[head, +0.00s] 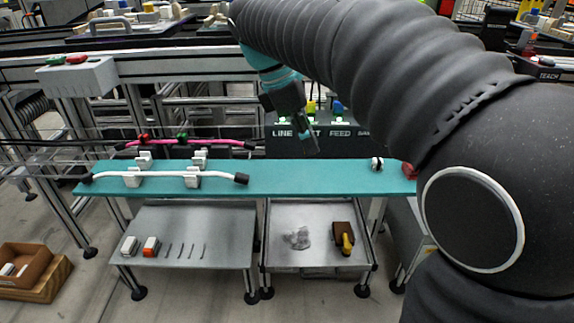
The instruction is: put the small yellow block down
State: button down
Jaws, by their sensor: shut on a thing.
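My gripper (309,143) hangs from my dark arm above the back part of the teal bench top (285,178), in front of the dark control panel, and points down. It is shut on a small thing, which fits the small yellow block. The block itself is too small or too hidden between the fingers to make out. The fingertips look a little above the bench, but the exact gap cannot be told.
White clamps hold a white cable (160,175) on the bench's left; a pink cable (190,141) runs behind. A small black-and-white part (377,163) sits at the right. The bench middle is clear. Lower trays hold small parts and a yellow-brown tool (345,238).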

send_over(286, 175)
jog(key=a, duration=0.1)
notch_tip(286, 175, down, 4)
jog(key=shift+a+r, duration=0.1)
jog(key=shift+r, duration=0.1)
jog(key=shift+f+b, duration=0.6)
jog(key=shift+f, duration=1.4)
jog(key=shift+f, duration=0.1)
jog(key=c, duration=1.1)
grip_release()
